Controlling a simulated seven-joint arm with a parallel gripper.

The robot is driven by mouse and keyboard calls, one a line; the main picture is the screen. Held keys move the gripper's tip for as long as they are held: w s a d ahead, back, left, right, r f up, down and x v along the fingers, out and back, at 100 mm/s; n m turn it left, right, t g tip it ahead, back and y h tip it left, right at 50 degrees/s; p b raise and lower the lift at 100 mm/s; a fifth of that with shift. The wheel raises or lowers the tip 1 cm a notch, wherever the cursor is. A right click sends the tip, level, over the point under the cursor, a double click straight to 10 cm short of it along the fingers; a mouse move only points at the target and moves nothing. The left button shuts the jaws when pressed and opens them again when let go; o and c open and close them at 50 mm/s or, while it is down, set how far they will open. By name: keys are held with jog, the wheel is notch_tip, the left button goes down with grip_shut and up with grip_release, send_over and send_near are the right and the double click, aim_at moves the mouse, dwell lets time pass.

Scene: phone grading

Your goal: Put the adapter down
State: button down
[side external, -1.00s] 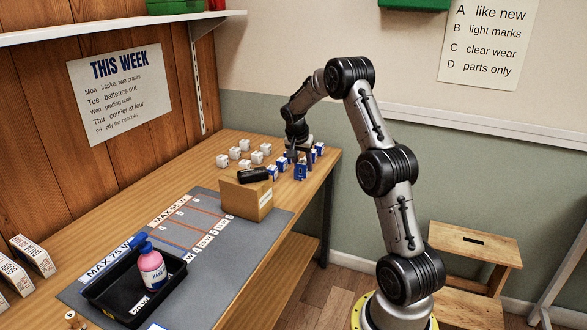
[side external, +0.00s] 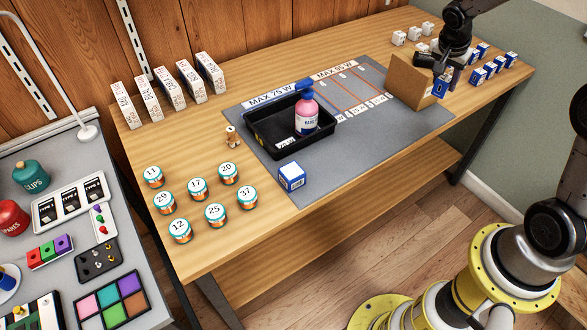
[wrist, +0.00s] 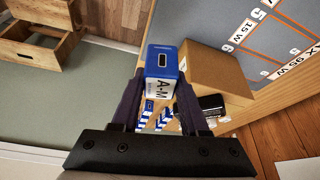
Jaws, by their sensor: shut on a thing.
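A blue and white adapter marked A-M (wrist: 160,85) is between the fingers of my gripper (wrist: 159,100) in the wrist view, upright against the view with a dark slot on its blue end. In the side view this adapter (side external: 440,88) is partly covered by my gripper (side external: 444,67), next to the cardboard box. My gripper is shut on it. I cannot tell its exact height above the table. Another blue and white adapter (side external: 291,177) sits on the front corner of the grey mat (side external: 400,122).
The cardboard box (side external: 405,82) stands close beside my gripper. Several blue adapters (side external: 489,68) and white ones (side external: 400,38) stand at the far end. A black tray (side external: 265,130) holds a pink bottle (side external: 306,118). Numbered jars (side external: 197,188) stand at the near left.

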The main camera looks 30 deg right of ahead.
jog(key=s+a+r+n+t+y, duration=0.15)
jog(key=a+n, duration=0.25)
jog(key=a, duration=0.8)
jog(key=s+a+r+n+t, duration=0.1)
jog(key=s+a+r+n, duration=0.15)
jog(key=a, duration=1.05)
jog(key=s+a+r+n+t+y, duration=0.1)
jog(key=s+a+n, duration=0.25)
jog(key=a, duration=0.85)
send_near(290, 165)
jog(key=shift+w+d+r+n+g, duration=0.15)
jog(key=shift+w+d+n+g, duration=0.1)
jog(key=shift+w+d+n, duration=0.35)
jog(key=shift+w+a+f, duration=0.2)
jog(key=shift+w+f, duration=0.25)
jog(key=shift+f, duration=1.8)
jog(key=shift+f, duration=0.1)
